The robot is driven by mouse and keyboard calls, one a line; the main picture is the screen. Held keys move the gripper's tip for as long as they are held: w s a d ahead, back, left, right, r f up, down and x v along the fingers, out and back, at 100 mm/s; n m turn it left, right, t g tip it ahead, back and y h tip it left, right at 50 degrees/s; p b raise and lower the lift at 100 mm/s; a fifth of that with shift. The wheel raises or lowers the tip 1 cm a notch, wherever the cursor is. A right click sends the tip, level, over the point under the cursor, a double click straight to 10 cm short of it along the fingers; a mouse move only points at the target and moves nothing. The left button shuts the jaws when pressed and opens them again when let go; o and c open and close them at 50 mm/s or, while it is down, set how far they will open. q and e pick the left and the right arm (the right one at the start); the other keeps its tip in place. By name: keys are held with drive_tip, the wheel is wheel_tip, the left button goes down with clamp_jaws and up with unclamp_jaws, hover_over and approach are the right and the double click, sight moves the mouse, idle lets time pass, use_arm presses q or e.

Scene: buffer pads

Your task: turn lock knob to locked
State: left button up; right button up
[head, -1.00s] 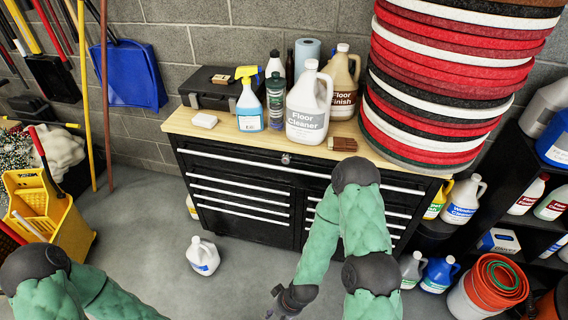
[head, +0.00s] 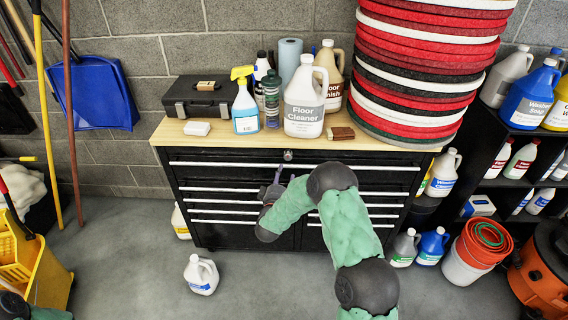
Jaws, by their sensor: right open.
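The lock knob (head: 288,155) is a small silver round piece at the top middle of the black tool chest (head: 232,156), just under the wooden top. Its turn position is too small to tell. My right gripper (head: 278,174) is open and empty, pointing up in front of the upper drawers, a little below and left of the knob. It looks apart from the knob. My left arm shows only as a dark and green piece at the bottom left corner, and its gripper is out of view.
On the wooden top (head: 180,133) stand a floor cleaner jug (head: 305,100), a spray bottle (head: 245,108), a black case (head: 196,98) and a tall stack of pads (head: 430,60). A white jug (head: 201,275) stands on the floor at left. A yellow bucket (head: 45,275) is further left.

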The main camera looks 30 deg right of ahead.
sight(288, 158)
drive_tip(key=b+x, duration=0.2)
drive_tip(key=x, duration=0.7)
drive_tip(key=shift+w, duration=0.2)
clamp_jaws()
